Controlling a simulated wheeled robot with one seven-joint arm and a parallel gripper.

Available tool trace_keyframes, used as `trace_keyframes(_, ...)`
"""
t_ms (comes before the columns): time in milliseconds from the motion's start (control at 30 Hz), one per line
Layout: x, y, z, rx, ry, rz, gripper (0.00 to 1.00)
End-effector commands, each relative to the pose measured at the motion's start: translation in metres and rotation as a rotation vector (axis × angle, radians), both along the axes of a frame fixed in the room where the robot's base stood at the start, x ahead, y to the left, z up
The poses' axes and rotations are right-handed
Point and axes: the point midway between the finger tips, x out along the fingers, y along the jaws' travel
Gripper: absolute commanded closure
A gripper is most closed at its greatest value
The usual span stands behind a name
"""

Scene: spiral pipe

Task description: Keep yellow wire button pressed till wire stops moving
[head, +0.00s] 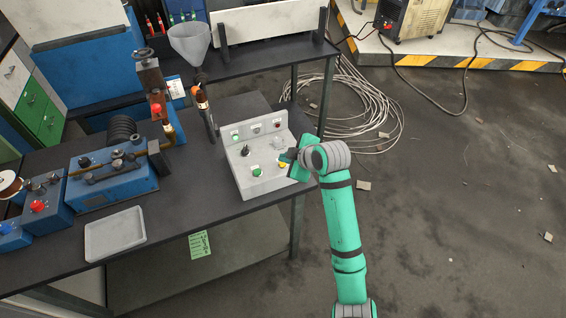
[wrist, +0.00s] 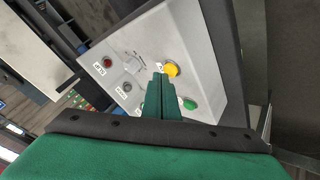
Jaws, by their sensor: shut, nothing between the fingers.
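The yellow button (head: 281,165) sits on the sloped front of a grey control box (head: 240,180), near its right edge. It also shows in the wrist view (wrist: 171,69), uncovered, just beyond the fingertips. My gripper (head: 290,158) is green and shut, with nothing between its fingers. In the wrist view my gripper (wrist: 160,82) points at the panel, its tips just beside the yellow button. I cannot tell whether the tips touch the button or the panel. A green button (head: 257,173) is to the left of the yellow one, and shows in the wrist view (wrist: 189,103) too.
The box stands on a dark workbench (head: 190,200) near its right edge. Blue machines (head: 110,180) and a grey tray (head: 114,233) are on the left. A funnel (head: 190,42) stands behind. Coiled wire (head: 370,115) lies on the floor to the right.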

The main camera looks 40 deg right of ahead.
Motion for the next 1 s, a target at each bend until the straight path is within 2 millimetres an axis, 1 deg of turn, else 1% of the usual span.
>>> trace_keyframes(200,0.000,0.001,0.010,-0.001,-0.001,0.001,1.00)
trace_keyframes(500,0.000,0.000,0.010,-0.001,-0.001,0.001,1.00)
trace_keyframes(633,0.000,0.000,0.014,-0.001,-0.001,0.001,1.00)
trace_keyframes(1000,0.001,0.000,0.044,-0.002,-0.003,0.002,1.00)
